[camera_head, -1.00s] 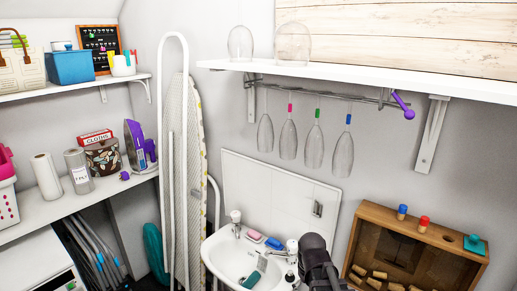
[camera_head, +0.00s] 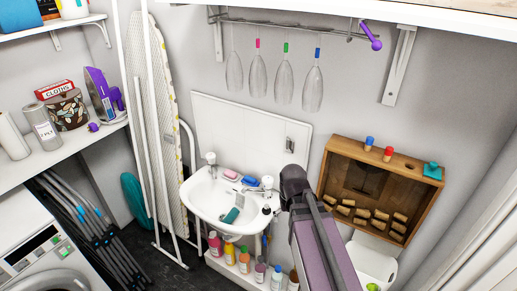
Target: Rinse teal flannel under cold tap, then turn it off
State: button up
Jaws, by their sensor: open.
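A white basin (camera_head: 202,206) is fixed to the wall near the middle of the view. A small teal item (camera_head: 231,215), which looks like the flannel, lies in the basin near its front. One tap (camera_head: 210,160) stands at the basin's back left and another tap (camera_head: 267,183) at its right. I cannot tell which is cold, or whether water runs. My arm rises at the right of the basin, but my gripper is not visible.
A pink sponge (camera_head: 230,174) and a blue one (camera_head: 250,181) lie on the basin's back rim. Several bottles (camera_head: 245,259) stand below. A wooden box (camera_head: 345,155) hangs at right; glasses (camera_head: 283,80) hang above. An ironing board (camera_head: 158,110) leans at left.

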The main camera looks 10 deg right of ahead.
notch_tip(320, 180, up, 10)
jog(key=n+p, duration=0.1)
jog(key=p, duration=0.8)
send_over(268, 179)
jog(key=shift+w+f, duration=0.15)
jog(key=shift+f, duration=0.1)
jog(key=shift+f, duration=0.15)
notch_tip(268, 179, down, 13)
jog(key=b, duration=1.4)
jog(key=shift+f, duration=0.2)
jog(key=c, duration=1.1)
